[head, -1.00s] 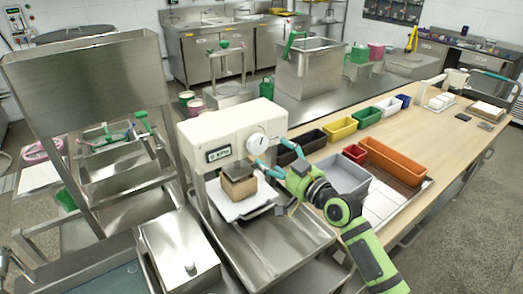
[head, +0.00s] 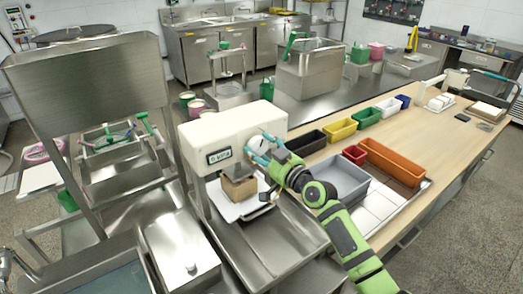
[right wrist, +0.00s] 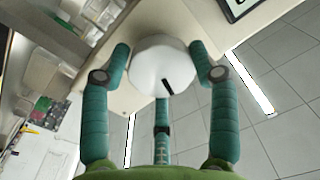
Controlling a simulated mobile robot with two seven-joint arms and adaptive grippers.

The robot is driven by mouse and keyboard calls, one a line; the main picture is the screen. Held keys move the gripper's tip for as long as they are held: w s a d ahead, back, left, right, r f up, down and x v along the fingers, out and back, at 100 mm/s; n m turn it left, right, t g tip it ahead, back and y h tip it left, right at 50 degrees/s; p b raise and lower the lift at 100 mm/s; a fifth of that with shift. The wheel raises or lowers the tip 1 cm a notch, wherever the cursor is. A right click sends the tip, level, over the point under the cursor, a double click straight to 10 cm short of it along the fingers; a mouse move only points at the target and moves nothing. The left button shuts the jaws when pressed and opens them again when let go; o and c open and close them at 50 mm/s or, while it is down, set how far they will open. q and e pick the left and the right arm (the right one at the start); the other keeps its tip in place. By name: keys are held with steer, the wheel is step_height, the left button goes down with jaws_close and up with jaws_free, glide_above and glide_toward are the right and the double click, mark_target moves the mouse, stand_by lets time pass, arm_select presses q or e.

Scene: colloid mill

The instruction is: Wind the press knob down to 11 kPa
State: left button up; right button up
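The white press (head: 205,135) stands left of the wooden table, with a small dark display (head: 219,156) on its front; its digits are too small to read. The round white press knob (head: 256,146) is on the right of the front, partly hidden by my fingers. It shows in the right wrist view as a white disc (right wrist: 162,60) with a black mark toward its lower right. My right gripper (head: 259,147) has its fingers spread around the knob's rim, very close to it; I cannot tell if they touch. My left gripper is not in view.
A brown block (head: 238,188) sits under the press on a white sheet. A steel tray (head: 275,245) lies in front. Right of my right arm are a grey bin (head: 345,178), an orange bin (head: 395,160) and several small coloured bins on the table.

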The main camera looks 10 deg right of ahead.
steer(key=shift+s+a+f+m, duration=0.1)
steer(key=shift+f+m, duration=0.2)
steer(key=shift+m, duration=0.1)
steer(key=o, duration=1.1)
steer(key=shift+r, duration=0.1)
steer(key=v, duration=1.2)
